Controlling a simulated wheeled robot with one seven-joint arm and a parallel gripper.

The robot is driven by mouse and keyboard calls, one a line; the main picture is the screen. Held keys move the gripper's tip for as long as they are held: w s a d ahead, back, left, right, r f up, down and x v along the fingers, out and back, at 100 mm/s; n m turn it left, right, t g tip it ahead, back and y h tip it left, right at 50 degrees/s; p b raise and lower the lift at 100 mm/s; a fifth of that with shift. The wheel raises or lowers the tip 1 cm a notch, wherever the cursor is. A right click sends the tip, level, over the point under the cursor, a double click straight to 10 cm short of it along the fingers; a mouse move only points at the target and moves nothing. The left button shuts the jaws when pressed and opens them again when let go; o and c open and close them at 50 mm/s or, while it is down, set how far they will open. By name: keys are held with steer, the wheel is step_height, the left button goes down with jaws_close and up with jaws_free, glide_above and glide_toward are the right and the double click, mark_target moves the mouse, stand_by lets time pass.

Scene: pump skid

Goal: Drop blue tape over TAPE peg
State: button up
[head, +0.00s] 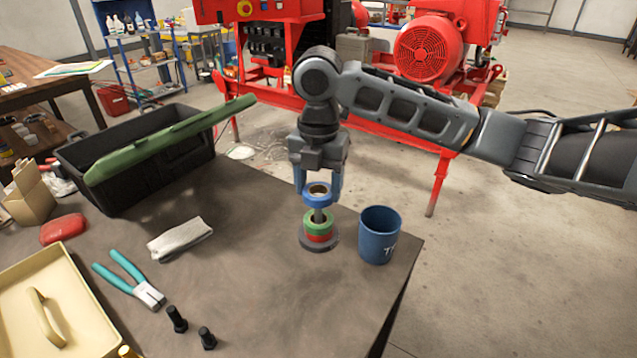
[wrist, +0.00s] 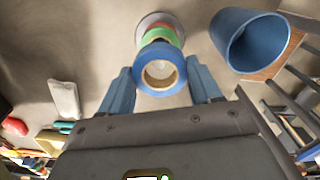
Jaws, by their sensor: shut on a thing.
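My gripper (head: 319,183) points down and is shut on the blue tape roll (head: 318,199), with one blue finger on each side. The roll is held roughly level above a green tape roll (head: 318,228) and a red tape roll (head: 318,239), stacked on the TAPE peg (head: 318,215). In the wrist view, the blue roll (wrist: 141,76) sits between the fingertips, over the stack. I cannot tell whether the peg's tip is inside its hole. No TAPE label is readable.
A blue cup (head: 379,236) stands close right of the peg, near the table's right edge. A grey cloth (head: 180,238), teal-handled pliers (head: 130,280) and two black bolts (head: 176,319) lie left. A black crate (head: 135,160) with a green bar across it is behind them.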

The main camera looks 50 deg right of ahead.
steer(key=o, duration=1)
step_height(320, 180, up, 8)
steer(key=shift+f, duration=0.1)
stand_by(0.5)
